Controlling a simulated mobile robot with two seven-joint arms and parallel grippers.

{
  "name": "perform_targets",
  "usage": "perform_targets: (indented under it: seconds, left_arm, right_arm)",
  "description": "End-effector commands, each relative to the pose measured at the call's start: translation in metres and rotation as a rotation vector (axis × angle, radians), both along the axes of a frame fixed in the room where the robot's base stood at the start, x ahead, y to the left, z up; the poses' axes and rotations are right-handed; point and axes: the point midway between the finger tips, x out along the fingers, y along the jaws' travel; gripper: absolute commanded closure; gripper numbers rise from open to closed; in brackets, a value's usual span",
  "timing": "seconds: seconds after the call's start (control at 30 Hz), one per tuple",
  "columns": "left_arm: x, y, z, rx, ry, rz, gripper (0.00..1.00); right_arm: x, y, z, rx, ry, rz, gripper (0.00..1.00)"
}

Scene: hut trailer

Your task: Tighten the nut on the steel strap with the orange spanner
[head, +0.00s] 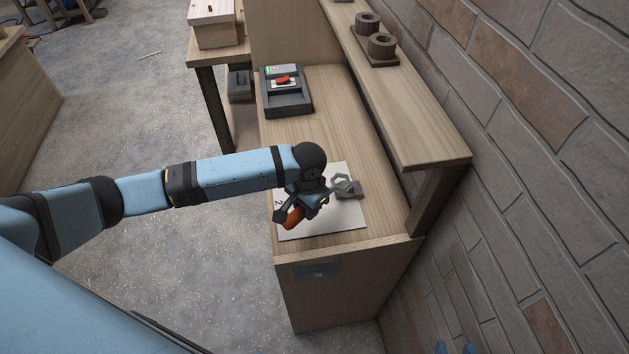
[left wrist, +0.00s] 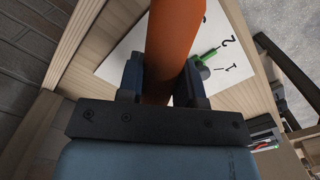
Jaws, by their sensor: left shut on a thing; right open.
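My left gripper (head: 303,203) is shut on the orange spanner (head: 293,217), low over a white sheet on the bench. The orange handle (left wrist: 169,50) runs between both fingers in the left wrist view. A grey open-jawed or ring-like metal piece (head: 345,186) shows just right of the gripper. I cannot tell there which part is spanner head, nut or steel strap, nor whether the spanner is around the nut. My right gripper (head: 455,348) shows only as two blue tips apart at the bottom edge, away from the bench.
The white sheet (head: 343,222) carries printed numbers. A green and grey piece (left wrist: 205,58) lies by them. A dark tray (head: 289,104) with a red item stands farther back. A raised shelf (head: 425,140) and brick wall bound the right side.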

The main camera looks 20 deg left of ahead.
Motion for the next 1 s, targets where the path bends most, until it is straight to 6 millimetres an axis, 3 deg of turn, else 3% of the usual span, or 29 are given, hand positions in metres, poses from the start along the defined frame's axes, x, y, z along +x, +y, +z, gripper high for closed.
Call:
perform_targets:
  seconds: [0.03, 0.3, 0.77, 1.0]
  left_arm:
    - [0.013, 0.002, 0.012, 0.006, 0.001, -0.039, 1.00]
    - [0.041, 0.010, 0.019, 0.008, 0.029, -0.171, 1.00]
    - [0.041, 0.011, 0.018, 0.004, 0.032, -0.179, 1.00]
    - [0.041, 0.011, -0.014, 0.006, 0.033, -0.179, 1.00]
  right_arm:
    - [0.000, 0.000, 0.011, 0.003, 0.002, -0.004, 0.48]
    - [-0.001, 0.002, 0.020, 0.020, 0.009, -0.030, 0.48]
    - [-0.003, -0.003, 0.014, 0.010, 0.017, -0.031, 0.48]
    - [0.000, 0.000, 0.016, 0.005, -0.003, -0.016, 0.48]
